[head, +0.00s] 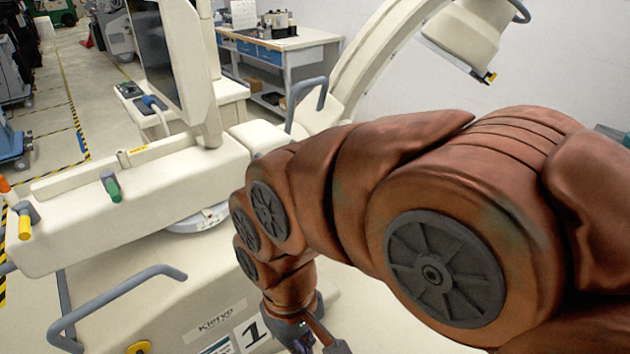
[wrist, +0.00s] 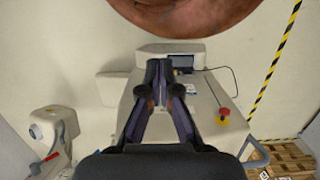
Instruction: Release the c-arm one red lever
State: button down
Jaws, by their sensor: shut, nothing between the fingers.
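The c-arm (head: 90,228) is a cream machine with a "1" label on its body in the head view. An orange-red lever tip (head: 5,185) shows at the far left edge, mostly cut off, beside a yellow lever (head: 24,226). A green lever (head: 111,188) hangs on the side of the horizontal arm. My gripper is low in the head view (head: 312,338), partly cut off by the bottom edge. In the wrist view its fingers (wrist: 156,78) are together and empty, over a cream machine body (wrist: 205,95). The levers are apart from my gripper.
A grey-blue handle (head: 120,297) sticks out from the machine's lower front. A workbench (head: 300,50) stands behind. In the wrist view a red button (wrist: 223,113) sits on the machine, and pallets (wrist: 290,158) lie at lower right. Open floor with striped tape is at left.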

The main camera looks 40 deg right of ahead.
jog(key=w+d+f+t+h+b, duration=0.1)
jog(key=w+d+f+t+b, duration=0.15)
jog(key=w+d, duration=0.35)
jog(key=w+d+f+m+t+h+b, duration=0.15)
jog(key=w+d+f+b, duration=0.3)
jog(key=w, duration=0.45)
jog(key=w+d+f+t+h+b, duration=0.1)
jog(key=w+d+f+t+b, duration=0.15)
jog(key=w+d, duration=0.35)
jog(key=w+d+f+n+t+h+b, duration=0.1)
jog(key=w+d+f+n+t+b, duration=0.1)
jog(key=w+d+b, duration=0.3)
jog(key=w+d+f+n+t+h+b, duration=0.2)
jog(key=w+d+f+t+b, duration=0.2)
jog(key=w+d, duration=0.3)
jog(key=w+d+f+n+t+h+b, duration=0.2)
jog(key=w+d+b, duration=0.4)
jog(key=d, duration=0.8)
jog(key=f+t, duration=0.1)
jog(key=t, duration=0.1)
jog(key=shift+n+t, duration=0.35)
jog(key=shift+f, duration=0.1)
